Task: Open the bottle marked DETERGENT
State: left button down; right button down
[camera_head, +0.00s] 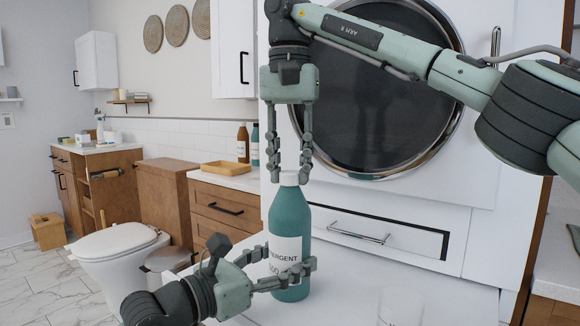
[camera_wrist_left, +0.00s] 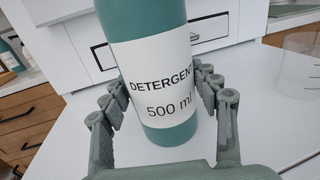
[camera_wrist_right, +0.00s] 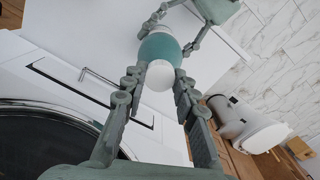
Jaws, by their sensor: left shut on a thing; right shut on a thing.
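The teal DETERGENT bottle (camera_head: 290,215) stands upright on the white surface in front of the washing machine. Its label (camera_wrist_left: 158,85) reads DETERGENT 500 ml in the left wrist view. My left gripper (camera_head: 288,268) is shut on the lower body of the bottle, fingers on both sides of the label. My right gripper (camera_head: 292,172) points straight down from above and is shut on the white cap (camera_head: 289,178). In the right wrist view the cap (camera_wrist_right: 160,76) sits between its fingertips, on the bottle's neck.
A clear cup (camera_head: 400,307) stands on the white surface right of the bottle. The washing machine door (camera_head: 385,110) and a drawer handle (camera_head: 358,237) are close behind. An amber bottle (camera_head: 242,143) and a wooden tray (camera_head: 226,168) are on the counter at the back.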

aim_at(290, 172)
jog(key=shift+r, duration=0.15)
dwell(0.6)
jog(key=shift+r, duration=0.95)
jog(key=shift+r, duration=2)
pick_arm(q)
jog(key=shift+c, duration=1.7)
grip_release()
